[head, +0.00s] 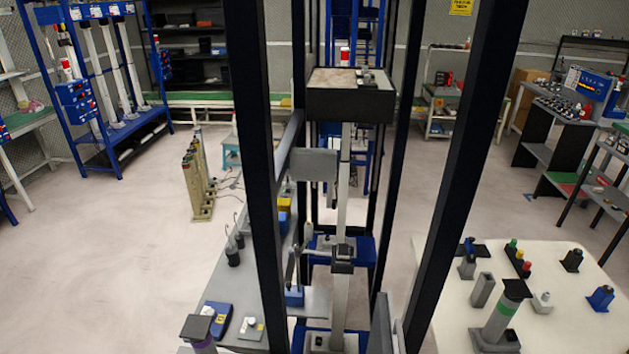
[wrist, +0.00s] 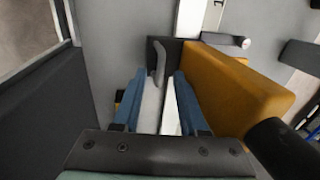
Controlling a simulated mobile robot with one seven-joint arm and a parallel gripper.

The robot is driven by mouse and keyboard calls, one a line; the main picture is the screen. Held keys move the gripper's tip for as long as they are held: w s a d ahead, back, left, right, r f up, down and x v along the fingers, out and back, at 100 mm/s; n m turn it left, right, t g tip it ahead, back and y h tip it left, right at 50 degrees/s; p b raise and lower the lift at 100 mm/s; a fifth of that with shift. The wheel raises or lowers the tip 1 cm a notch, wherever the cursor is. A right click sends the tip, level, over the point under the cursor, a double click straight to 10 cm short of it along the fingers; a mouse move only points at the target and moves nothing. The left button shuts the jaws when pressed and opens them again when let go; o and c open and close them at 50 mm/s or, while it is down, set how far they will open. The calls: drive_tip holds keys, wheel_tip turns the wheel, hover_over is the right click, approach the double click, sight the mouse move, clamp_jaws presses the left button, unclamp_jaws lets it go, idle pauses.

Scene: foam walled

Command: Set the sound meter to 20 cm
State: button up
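I cannot pick out the sound meter with certainty in either view, and no scale or reading is legible. In the wrist view my gripper (wrist: 160,74) has two blue fingers set apart, and it looks open. A thin grey curved piece (wrist: 158,62) stands just beyond and between the fingertips; I cannot tell whether it touches them. A yellow-orange block (wrist: 240,85) is close to the right of the fingers. In the head view I cannot make out my gripper clearly among the black uprights and grey parts at the centre.
In the head view a grey bench (head: 225,295) holds a blue meter-like box (head: 218,318) and small devices. A white table (head: 555,330) with several small instruments stands at right. A blue rack (head: 75,95) with tall tubes is at far left. Open floor (head: 110,250) lies left.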

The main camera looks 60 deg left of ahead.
drive_tip(key=shift+r, duration=0.1)
wheel_tip(320, 180, up, 13)
drive_tip(key=w+d+b, duration=0.1)
drive_tip(key=shift+w+d+f, duration=0.2)
drive_tip(key=shift+w+d, duration=0.2)
drive_tip(key=shift+s, duration=0.1)
idle(0.6)
